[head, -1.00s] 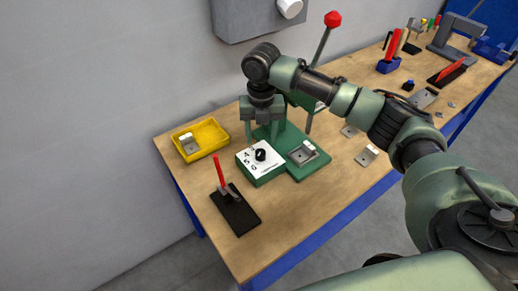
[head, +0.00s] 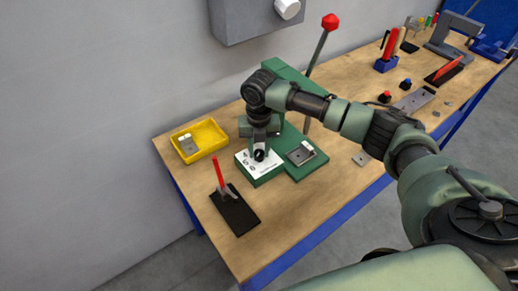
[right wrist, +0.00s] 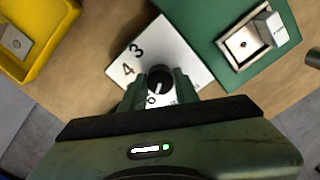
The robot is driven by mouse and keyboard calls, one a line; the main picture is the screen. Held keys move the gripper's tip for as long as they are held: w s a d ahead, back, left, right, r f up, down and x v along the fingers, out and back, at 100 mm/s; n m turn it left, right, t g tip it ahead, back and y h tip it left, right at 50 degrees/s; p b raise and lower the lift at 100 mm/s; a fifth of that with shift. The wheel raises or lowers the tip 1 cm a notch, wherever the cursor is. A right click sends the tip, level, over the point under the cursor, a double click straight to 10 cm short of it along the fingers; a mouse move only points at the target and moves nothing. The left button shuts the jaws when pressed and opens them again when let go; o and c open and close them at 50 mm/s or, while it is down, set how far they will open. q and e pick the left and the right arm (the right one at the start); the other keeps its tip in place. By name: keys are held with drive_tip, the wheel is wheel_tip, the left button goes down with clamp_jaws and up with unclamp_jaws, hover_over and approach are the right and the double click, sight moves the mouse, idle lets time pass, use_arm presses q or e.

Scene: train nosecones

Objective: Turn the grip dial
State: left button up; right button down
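The grip dial is a round black knob (head: 259,156) on the white numbered top of a small green box (head: 262,173). In the right wrist view the dial (right wrist: 160,77) shows between my fingers, with the numbers 3 and 4 readable on the plate (right wrist: 178,53). My right gripper (head: 259,150) points down over the dial. In the right wrist view the gripper (right wrist: 159,90) is open, one finger on each side of the knob with gaps visible. Whether the fingertips reach down beside the knob is hard to tell. My left gripper is not in view.
A green press with a red-knobbed lever (head: 331,22) stands right behind the dial box. A yellow tray (head: 209,137) with a metal part lies to the left. A red-handled clamp on a black plate (head: 235,212) stands in front. Several tools fill the far bench.

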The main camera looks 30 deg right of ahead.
drive_tip(key=shift+r+m+p, duration=0.2)
drive_tip(key=shift+m+p, duration=0.5)
drive_tip(key=shift+p, duration=0.1)
drive_tip(key=shift+m+p, duration=1.1)
drive_tip(key=shift+m, duration=0.1)
drive_tip(key=m+p, duration=0.2)
drive_tip(key=m, duration=0.1)
drive_tip(key=shift+m+p, duration=0.3)
drive_tip(key=shift+p, duration=0.1)
drive_tip(key=m+p, duration=0.1)
drive_tip(key=m, duration=0.1)
drive_tip(key=shift+m, duration=0.4)
drive_tip(key=m+p, duration=0.1)
drive_tip(key=m, duration=0.1)
drive_tip(key=shift+m, duration=0.3)
drive_tip(key=shift+f+m, duration=0.1)
drive_tip(key=shift+m, duration=1.3)
drive_tip(key=shift+d, duration=0.1)
